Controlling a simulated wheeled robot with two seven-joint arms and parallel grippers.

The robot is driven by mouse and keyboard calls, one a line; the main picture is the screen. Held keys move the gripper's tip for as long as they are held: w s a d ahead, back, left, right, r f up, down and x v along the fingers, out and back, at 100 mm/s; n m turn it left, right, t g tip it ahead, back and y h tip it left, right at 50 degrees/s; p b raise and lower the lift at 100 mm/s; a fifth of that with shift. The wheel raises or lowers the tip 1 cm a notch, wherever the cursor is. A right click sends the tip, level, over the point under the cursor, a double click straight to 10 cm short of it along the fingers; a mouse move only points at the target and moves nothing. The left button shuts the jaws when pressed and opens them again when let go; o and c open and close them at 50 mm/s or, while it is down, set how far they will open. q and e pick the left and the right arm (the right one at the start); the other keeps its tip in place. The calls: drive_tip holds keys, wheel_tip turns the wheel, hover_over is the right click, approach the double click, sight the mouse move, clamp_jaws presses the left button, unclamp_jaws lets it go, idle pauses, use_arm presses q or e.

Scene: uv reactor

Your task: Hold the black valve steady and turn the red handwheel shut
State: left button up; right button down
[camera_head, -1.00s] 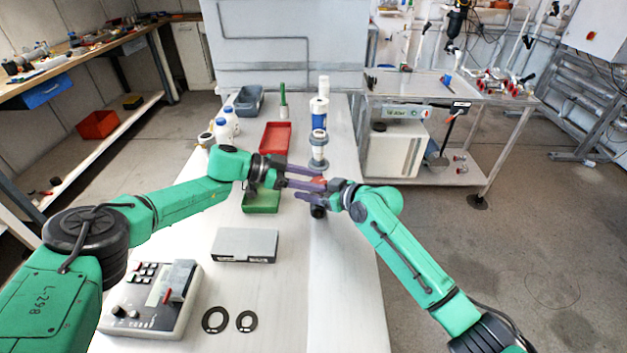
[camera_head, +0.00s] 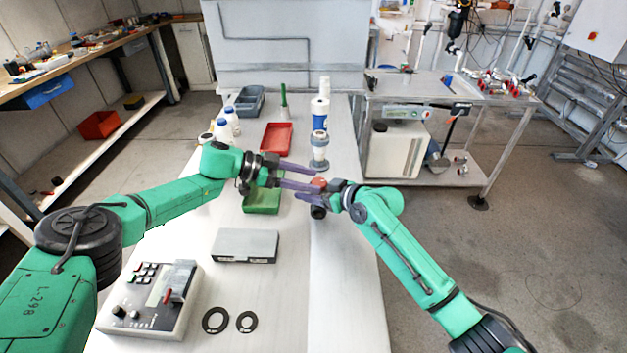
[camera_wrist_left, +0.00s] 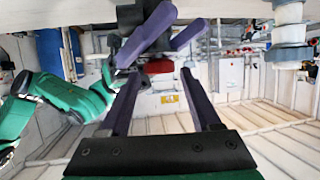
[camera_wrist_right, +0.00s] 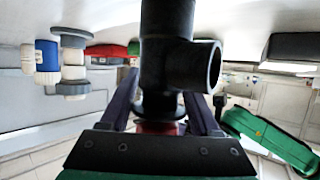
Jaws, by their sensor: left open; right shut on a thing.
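The black valve (camera_head: 318,212) is held above the bench by my right gripper (camera_head: 306,194), whose purple fingers are shut on it. Its dark body with a round open side port (camera_wrist_right: 175,55) fills the middle of the right wrist view. The red handwheel (camera_head: 319,182) sits on the valve; part of it shows between the right fingers (camera_wrist_right: 157,128), and the fingers hide the rest. My left gripper (camera_head: 311,178) is open, its fingertips close to the handwheel. In the left wrist view the red handwheel (camera_wrist_left: 158,67) appears between the spread fingers; contact cannot be told.
A green tray (camera_head: 262,208) and a red tray (camera_head: 276,138) lie behind and left of the grippers. A pipe piece with grey flanges (camera_head: 319,150) stands beyond. A grey box (camera_head: 245,244), a control unit (camera_head: 140,305) and two black rings (camera_head: 215,320) lie nearer.

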use_arm(q)
drive_tip(key=v, duration=1)
drive_tip(key=shift+a, duration=0.15)
drive_tip(key=shift+s+r, duration=0.1)
